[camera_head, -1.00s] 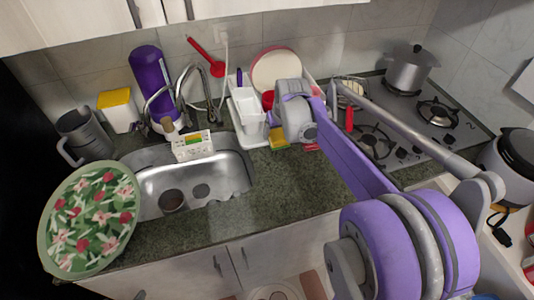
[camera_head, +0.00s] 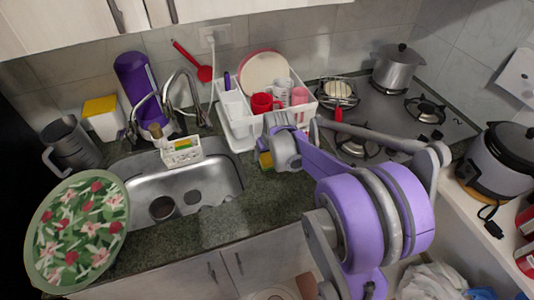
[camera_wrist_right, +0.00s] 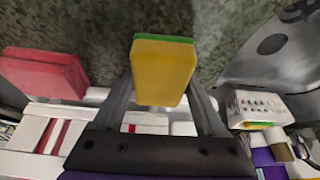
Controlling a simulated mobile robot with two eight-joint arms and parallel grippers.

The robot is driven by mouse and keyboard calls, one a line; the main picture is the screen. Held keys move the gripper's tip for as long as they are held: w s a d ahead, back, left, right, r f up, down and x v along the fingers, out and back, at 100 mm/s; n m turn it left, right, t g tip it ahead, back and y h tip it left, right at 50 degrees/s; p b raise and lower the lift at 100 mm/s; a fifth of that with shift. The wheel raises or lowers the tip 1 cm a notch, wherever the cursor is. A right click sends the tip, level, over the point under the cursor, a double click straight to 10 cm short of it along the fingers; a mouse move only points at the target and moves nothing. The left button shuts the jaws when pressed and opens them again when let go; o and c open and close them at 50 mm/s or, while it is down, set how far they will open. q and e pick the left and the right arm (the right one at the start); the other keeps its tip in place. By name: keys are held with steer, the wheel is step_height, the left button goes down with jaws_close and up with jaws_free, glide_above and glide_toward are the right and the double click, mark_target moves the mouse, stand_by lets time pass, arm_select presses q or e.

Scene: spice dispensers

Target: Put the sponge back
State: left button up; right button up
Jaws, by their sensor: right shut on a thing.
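A yellow sponge with a green side (camera_wrist_right: 163,72) is between the fingers of my right gripper (camera_wrist_right: 163,92) in the wrist view. The fingers are shut on it. In the head view the sponge (camera_head: 265,160) shows partly beside my right gripper (camera_head: 270,156), over the counter right of the sink. I cannot tell whether it touches the counter. A white holder (camera_head: 182,152) with something yellow and green in it stands at the sink's back edge; it also shows in the wrist view (camera_wrist_right: 240,108). My left gripper is not in view.
A white dish rack (camera_head: 240,138) stands behind. The sink (camera_head: 215,180) is at the left, with a tall faucet (camera_head: 190,88). The front counter (camera_head: 240,222) is clear.

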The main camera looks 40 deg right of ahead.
steer(key=o, duration=1.1)
steer(key=shift+s+f, duration=0.1)
steer(key=shift+o, duration=0.2)
steer(key=shift+r, duration=0.25)
steer(key=p+v, duration=0.1)
steer(key=v, duration=1)
steer(key=s+a+f+n, duration=0.1)
steer(key=s+a+f, duration=0.1)
steer(key=s+a, duration=0.3)
steer(key=s+a+f+n+t+y, duration=0.1)
steer(key=s+a+f, duration=0.1)
steer(key=s+a, duration=0.3)
steer(key=s+a+f+n, duration=0.1)
steer(key=s+a, duration=0.3)
steer(key=a, duration=0.5)
steer(key=shift+s+f+n, duration=0.3)
steer(key=shift+s+f, duration=0.1)
steer(key=shift+f, duration=0.3)
